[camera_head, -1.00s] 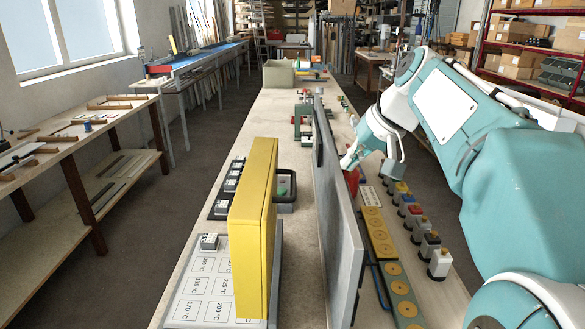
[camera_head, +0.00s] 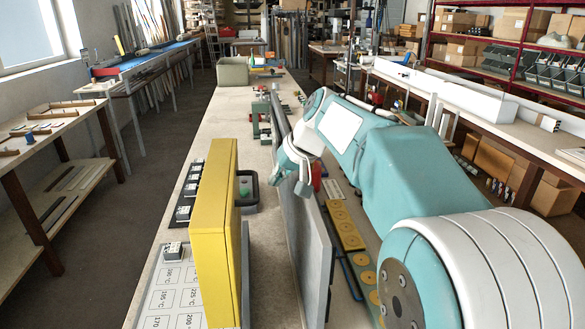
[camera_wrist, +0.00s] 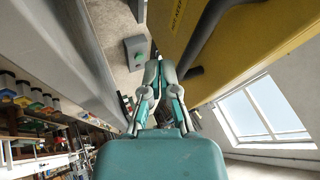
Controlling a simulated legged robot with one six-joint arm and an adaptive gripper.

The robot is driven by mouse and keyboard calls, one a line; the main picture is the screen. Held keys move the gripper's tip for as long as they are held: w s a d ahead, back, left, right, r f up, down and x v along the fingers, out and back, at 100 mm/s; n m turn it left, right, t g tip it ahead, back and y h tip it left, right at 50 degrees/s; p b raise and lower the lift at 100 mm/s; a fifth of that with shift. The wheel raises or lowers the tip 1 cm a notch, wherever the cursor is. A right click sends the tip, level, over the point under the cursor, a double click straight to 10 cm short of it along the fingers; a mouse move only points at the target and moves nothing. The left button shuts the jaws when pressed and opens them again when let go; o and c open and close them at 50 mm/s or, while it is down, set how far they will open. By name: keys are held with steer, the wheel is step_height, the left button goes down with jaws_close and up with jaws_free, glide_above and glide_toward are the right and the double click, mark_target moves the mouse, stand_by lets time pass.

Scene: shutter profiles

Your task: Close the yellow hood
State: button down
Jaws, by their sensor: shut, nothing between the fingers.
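The yellow hood (camera_head: 212,240) stands upright on the bench, left of an upright grey panel, in the head view. Its yellow face (camera_wrist: 245,35) fills the upper right of the wrist view, with a dark bar handle (camera_wrist: 208,28) on it. My gripper (camera_head: 304,188) is at the top edge of the grey panel, to the right of the hood and apart from it. In the wrist view my gripper (camera_wrist: 160,62) has its fingers together and empty, pointing toward the handle area. Its exact gap to the handle cannot be told.
The grey panel (camera_head: 300,230) stands between the hood and a row of yellow discs (camera_head: 350,240). A grey box with a green button (camera_wrist: 138,53) is near the hood. A plate with temperature labels (camera_head: 172,290) lies at the hood's left. A green-grey bin (camera_head: 232,71) is farther back.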

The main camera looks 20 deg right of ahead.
steer(key=shift+w+a+f, duration=0.15)
steer(key=shift+w+a, duration=0.05)
steer(key=shift+a, duration=0.8)
